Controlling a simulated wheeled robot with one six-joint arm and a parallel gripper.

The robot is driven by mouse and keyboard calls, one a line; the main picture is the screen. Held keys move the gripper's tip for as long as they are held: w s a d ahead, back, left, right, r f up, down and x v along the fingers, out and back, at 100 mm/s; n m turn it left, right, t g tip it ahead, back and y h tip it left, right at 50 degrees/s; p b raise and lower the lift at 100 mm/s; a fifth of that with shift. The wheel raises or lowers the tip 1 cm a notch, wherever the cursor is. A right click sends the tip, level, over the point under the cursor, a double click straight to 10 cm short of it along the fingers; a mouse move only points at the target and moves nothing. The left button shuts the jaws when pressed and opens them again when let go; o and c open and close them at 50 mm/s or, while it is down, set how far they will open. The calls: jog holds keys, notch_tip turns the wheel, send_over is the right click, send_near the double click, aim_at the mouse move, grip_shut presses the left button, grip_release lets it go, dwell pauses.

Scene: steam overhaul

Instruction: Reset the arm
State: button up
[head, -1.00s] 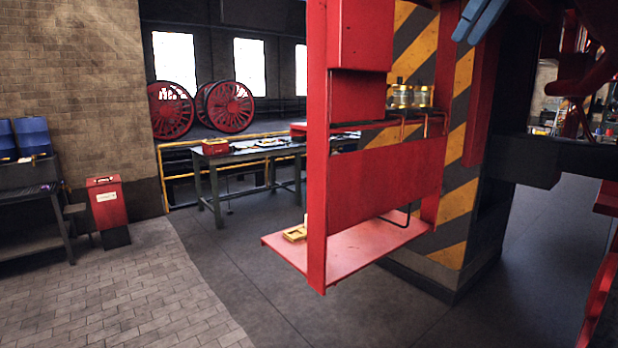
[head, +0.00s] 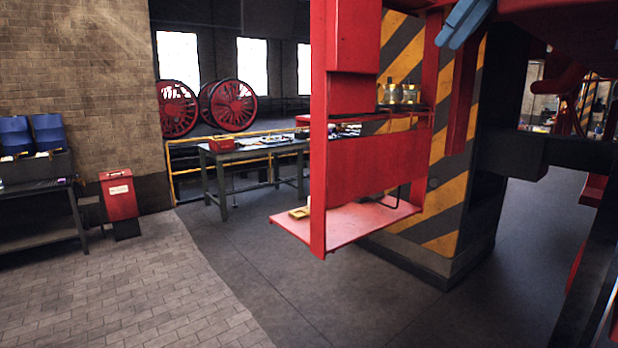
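My gripper and arm cannot be made out with certainty in the head view. The task names no other object. A pair of blue, elongated parts (head: 465,20) hangs at the top right, and I cannot tell what they belong to.
A red shelf frame (head: 318,150) stands near centre, before a yellow-and-black striped pillar (head: 448,205). A workbench (head: 222,190), red bin (head: 120,200) and red wheels (head: 230,105) stand behind. Floor (head: 270,285) is clear at front left.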

jog(key=w+a+f+t+y+b, duration=0.4)
jog(key=w+a+f+t, duration=0.45)
jog(key=w, duration=0.45)
jog(key=d+f+m+h+b, duration=0.25)
jog(key=f+m+h, duration=0.35)
jog(key=f, duration=1.4)
jog(key=s+f+g+h+b, duration=0.1)
jog(key=s+f+g, duration=0.1)
jog(key=s+f, duration=0.45)
jog(key=s+d+f+m+g+h, duration=0.1)
jog(key=s+f+g, duration=0.2)
jog(key=f, duration=0.7)
jog(key=s+f+g+h+b, duration=0.1)
jog(key=s+f+g, duration=0.1)
jog(key=s+f, duration=0.45)
jog(key=s+a+f+g, duration=0.4)
jog(key=s+f+g, duration=0.2)
jog(key=s+f, duration=0.8)
jog(key=s, duration=0.3)
jog(key=shift+s+y+b, duration=0.15)
jog(key=shift+y+b, duration=0.15)
jog(key=shift+b, duration=0.1)
jog(key=shift+a+g, duration=0.15)
jog(key=shift+g, duration=0.1)
